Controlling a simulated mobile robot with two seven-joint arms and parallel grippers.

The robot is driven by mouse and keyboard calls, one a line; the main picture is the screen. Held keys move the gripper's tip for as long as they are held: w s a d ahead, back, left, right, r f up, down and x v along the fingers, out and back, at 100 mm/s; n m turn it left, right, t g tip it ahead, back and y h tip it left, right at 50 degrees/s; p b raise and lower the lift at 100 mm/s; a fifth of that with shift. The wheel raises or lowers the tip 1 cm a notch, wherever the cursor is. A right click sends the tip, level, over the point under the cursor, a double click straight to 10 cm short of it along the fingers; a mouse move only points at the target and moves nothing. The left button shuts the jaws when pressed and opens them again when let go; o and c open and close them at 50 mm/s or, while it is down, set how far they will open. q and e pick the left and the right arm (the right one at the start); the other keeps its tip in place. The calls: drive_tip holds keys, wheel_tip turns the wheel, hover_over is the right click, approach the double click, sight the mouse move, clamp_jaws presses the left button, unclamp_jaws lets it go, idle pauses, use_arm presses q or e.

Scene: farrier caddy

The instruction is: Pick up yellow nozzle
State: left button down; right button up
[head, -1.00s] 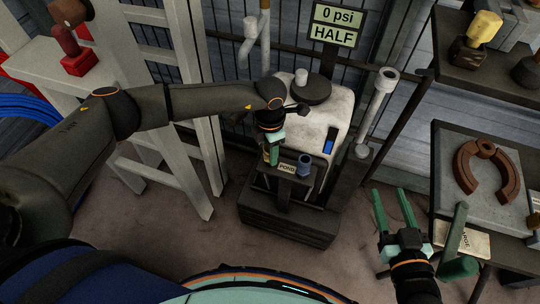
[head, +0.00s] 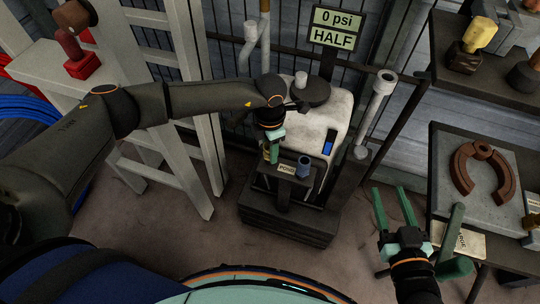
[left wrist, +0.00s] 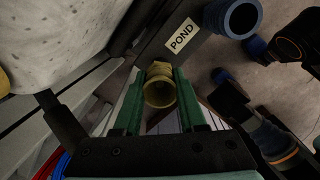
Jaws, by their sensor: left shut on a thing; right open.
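The yellow nozzle (left wrist: 160,91) is a short hollow piece with a round open end, between the green fingertips in the left wrist view. My left gripper (left wrist: 158,100) is shut on it. In the head view my left gripper (head: 271,152) points down at the left end of a small dark stand (head: 284,187) with a POND label. The nozzle is largely hidden there, and I cannot tell whether it touches the stand. My right gripper (head: 394,208) is open and empty at the lower right.
A blue nozzle (head: 303,168) stands right of the POND label, close to my left gripper. A white tank (head: 325,115) is just behind. A white ladder (head: 205,155) stands left. A bench (head: 450,145) with a brown horseshoe-shaped piece (head: 464,174) is right.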

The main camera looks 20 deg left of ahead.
use_arm(q)
drive_tip(key=shift+r, duration=0.3)
drive_tip(key=shift+r+p, duration=1.95)
drive_tip(key=shift+r, duration=0.5)
